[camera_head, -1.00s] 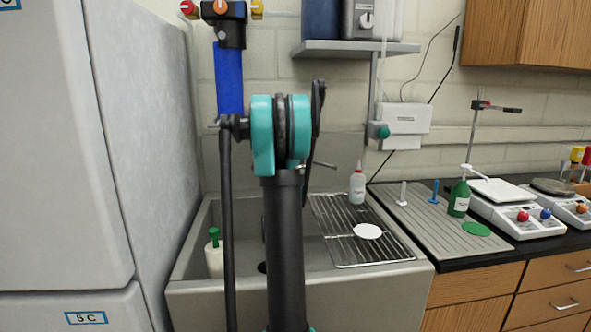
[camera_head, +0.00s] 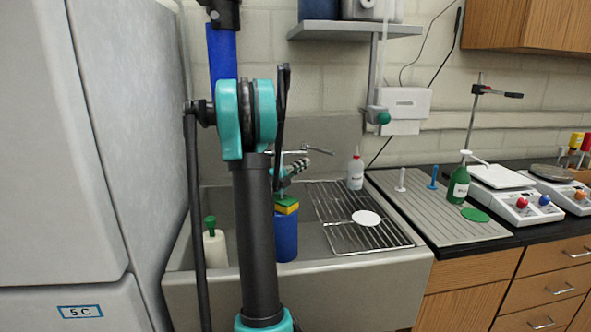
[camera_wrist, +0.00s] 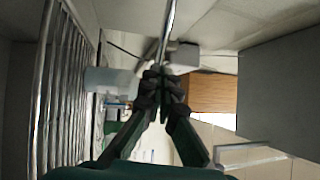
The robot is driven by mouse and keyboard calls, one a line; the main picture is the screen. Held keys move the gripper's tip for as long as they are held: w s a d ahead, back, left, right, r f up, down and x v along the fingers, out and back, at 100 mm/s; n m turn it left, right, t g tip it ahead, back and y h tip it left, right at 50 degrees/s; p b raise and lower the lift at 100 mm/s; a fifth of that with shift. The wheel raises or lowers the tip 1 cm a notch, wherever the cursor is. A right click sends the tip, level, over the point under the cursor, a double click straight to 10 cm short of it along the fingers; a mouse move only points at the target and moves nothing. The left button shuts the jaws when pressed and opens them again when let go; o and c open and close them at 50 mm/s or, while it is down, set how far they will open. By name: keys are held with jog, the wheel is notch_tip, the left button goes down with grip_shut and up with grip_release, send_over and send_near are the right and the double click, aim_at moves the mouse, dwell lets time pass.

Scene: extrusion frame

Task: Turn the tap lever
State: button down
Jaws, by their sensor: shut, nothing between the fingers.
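The tap's thin metal parts (camera_head: 285,152) show above the sink, just right of my arm, which hides much of the tap. I cannot clearly separate lever from spout there. My gripper (camera_head: 300,166) is at the tap, small and partly hidden behind my arm. In the wrist view, my gripper (camera_wrist: 165,74) has its two dark fingers brought together at the tips, with nothing held. A chrome rod (camera_wrist: 168,30) of the tap runs up the picture from right by the fingertips. I cannot tell whether they touch it.
The sink (camera_head: 345,282) has a wire rack (camera_head: 335,212) with a white disc (camera_head: 366,218) and a white bottle (camera_head: 355,172). A green-capped bottle (camera_head: 215,246) stands at the sink's left. A tall pale cabinet (camera_head: 65,170) closes off the left side. A shelf (camera_head: 350,29) hangs above.

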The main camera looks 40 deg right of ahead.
aim_at(322, 152)
jog(key=x, duration=0.7)
jog(key=shift+d+r, duration=0.1)
jog(key=shift+d, duration=0.25)
jog(key=d, duration=0.2)
jog(key=shift+s+d, duration=0.15)
jog(key=shift+d, duration=0.15)
